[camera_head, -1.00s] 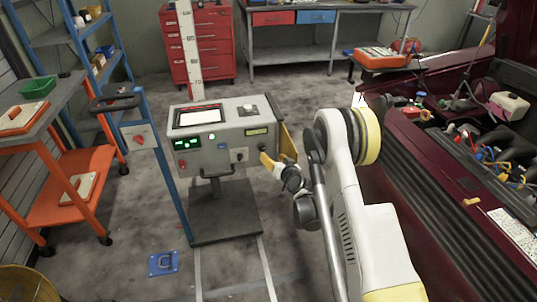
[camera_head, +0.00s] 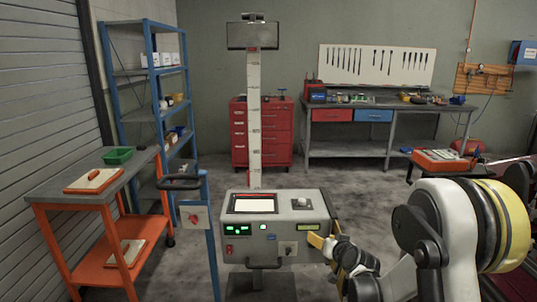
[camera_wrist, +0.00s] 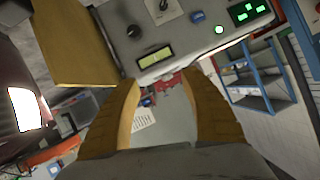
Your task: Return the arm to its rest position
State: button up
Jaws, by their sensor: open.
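My arm (camera_head: 445,235) reaches in from the lower right in the head view, bent, with its end low beside the control console (camera_head: 275,222). My gripper (camera_head: 322,243) is next to the console's right side, with its yellow fingers partly hidden by the wrist. In the wrist view the two yellow-brown fingers (camera_wrist: 137,112) stand apart with nothing between them. The console's front panel (camera_wrist: 185,35), with a lit display and green lights, shows above the fingers, upside down. I cannot tell whether the gripper touches the console.
An orange cart (camera_head: 95,205) and blue shelves (camera_head: 148,95) stand at the left, near a blue post (camera_head: 211,235). A red tool cabinet (camera_head: 262,135) and a workbench (camera_head: 385,105) are at the back. A dark red car (camera_head: 515,170) is at the right. Floor behind the console is clear.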

jog(key=s+a+r+n+g, duration=0.1)
jog(key=s+r+g, duration=0.1)
jog(key=s+r, duration=0.65)
jog(key=s+a+r+g, duration=0.1)
jog(key=s+r, duration=0.5)
jog(key=s, duration=0.5)
jog(key=s+d+f+g+h, duration=0.2)
jog(key=s, duration=1.8)
jog(key=shift+s+g, duration=0.4)
